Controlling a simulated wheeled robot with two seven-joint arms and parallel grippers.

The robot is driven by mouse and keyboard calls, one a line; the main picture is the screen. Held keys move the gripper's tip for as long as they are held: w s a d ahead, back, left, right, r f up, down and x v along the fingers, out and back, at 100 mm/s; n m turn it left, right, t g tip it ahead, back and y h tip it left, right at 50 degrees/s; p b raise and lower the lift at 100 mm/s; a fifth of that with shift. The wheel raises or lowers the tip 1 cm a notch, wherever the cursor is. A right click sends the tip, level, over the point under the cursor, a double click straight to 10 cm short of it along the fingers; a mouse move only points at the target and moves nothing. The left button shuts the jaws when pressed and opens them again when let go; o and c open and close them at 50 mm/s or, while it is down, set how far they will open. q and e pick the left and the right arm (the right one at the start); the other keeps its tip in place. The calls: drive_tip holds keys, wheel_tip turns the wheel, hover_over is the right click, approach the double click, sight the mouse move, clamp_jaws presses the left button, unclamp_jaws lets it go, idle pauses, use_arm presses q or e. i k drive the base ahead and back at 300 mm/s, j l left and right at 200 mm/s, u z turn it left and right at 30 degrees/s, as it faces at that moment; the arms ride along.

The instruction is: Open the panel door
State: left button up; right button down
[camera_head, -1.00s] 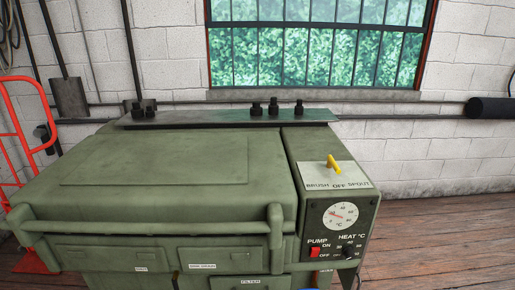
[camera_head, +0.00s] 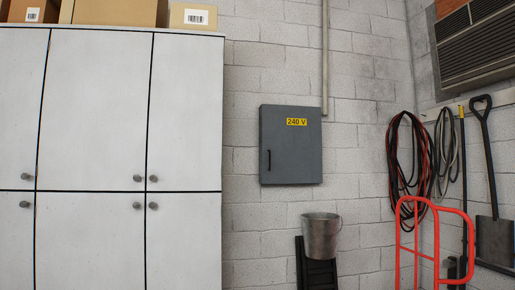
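The grey electrical panel (camera_head: 291,146) hangs on the white block wall, near the middle of the head view. It has a yellow "240 V" label (camera_head: 297,122) near its top right. A dark vertical handle (camera_head: 268,160) sits at the left side of its door. The door looks shut. Neither of my grippers is in view.
A tall white cabinet (camera_head: 185,110) with round knobs fills the left, with cardboard boxes on top. A metal bucket (camera_head: 320,238) on a black stand (camera_head: 318,273) is below the panel. A red hand truck (camera_head: 436,240), hanging cables (camera_head: 409,160) and a shovel (camera_head: 494,235) are at right.

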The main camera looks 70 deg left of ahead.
sight(292, 150)
drive_tip(key=u, duration=1.95)
drive_tip(key=i+j, duration=0.2)
drive_tip(key=i, duration=0.3)
drive_tip(key=i+j+u, duration=0.15)
drive_tip(key=i, duration=0.4)
drive_tip(key=i+j, duration=0.25)
drive_tip(key=i, duration=0.25)
drive_tip(key=i+j+u, duration=0.1)
drive_tip(key=i, duration=0.45)
